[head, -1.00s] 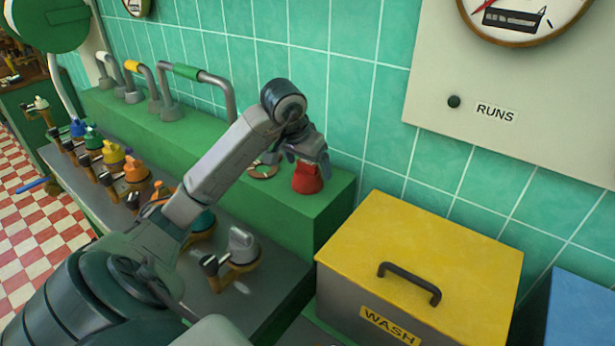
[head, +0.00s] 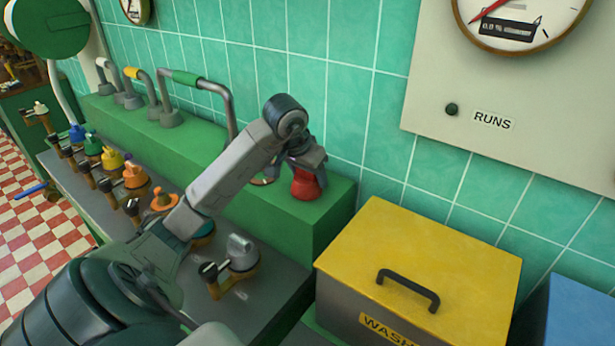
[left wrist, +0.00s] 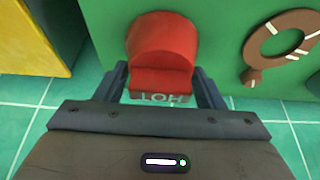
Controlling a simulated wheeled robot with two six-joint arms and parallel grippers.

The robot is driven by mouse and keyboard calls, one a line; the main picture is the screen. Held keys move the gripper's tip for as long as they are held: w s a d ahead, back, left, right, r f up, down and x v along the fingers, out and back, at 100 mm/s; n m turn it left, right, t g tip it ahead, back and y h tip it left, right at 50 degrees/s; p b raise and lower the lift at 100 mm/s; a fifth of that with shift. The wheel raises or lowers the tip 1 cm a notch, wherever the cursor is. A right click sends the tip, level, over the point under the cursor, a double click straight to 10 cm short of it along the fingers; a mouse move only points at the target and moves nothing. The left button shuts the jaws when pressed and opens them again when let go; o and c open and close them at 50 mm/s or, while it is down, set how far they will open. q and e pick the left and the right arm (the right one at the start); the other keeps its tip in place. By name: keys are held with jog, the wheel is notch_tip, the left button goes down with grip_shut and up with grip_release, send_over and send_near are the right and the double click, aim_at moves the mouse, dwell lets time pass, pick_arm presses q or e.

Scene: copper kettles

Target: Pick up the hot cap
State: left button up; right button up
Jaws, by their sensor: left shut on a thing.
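The hot cap (head: 306,186) is red and stands at the right end of the green ledge (head: 326,205). In the left wrist view the cap (left wrist: 162,50) shows its lettering "HOT" upside down on its near face. My left gripper (head: 306,165) is shut on the cap, with one finger on each side of it. The gripper also shows in the left wrist view (left wrist: 162,85). The cap's base appears to be at the ledge surface; I cannot tell whether it touches. My right gripper is not in view.
A brown ring (left wrist: 282,45) lies on the ledge beside the cap. A yellow-lidded WASH box (head: 420,260) stands to the right of the ledge. Several coloured taps, such as a grey one (head: 241,252), line the lower counter. The tiled wall (head: 345,100) is close behind.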

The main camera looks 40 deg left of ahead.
pick_arm(q)
jog(key=shift+r, duration=0.5)
notch_tip(320, 180, up, 3)
jog(key=shift+s+d+f+b, duration=0.1)
jog(key=shift+f+b, duration=0.1)
jog(key=shift+b, duration=0.25)
jog(key=s+d+p, duration=0.2)
jog(key=s, duration=0.1)
jog(key=s+d+r+p, duration=0.1)
jog(key=s+d+p, duration=0.1)
jog(key=s+d, duration=0.1)
jog(key=s+d+p, duration=0.2)
jog(key=s+d, duration=0.1)
jog(key=s, duration=0.1)
jog(key=shift+d+r+p, duration=0.25)
jog(key=shift+p, duration=0.15)
jog(key=shift+s+d+f+p, duration=0.1)
jog(key=shift+s+d+p, duration=0.7)
jog(key=shift+s+p, duration=0.25)
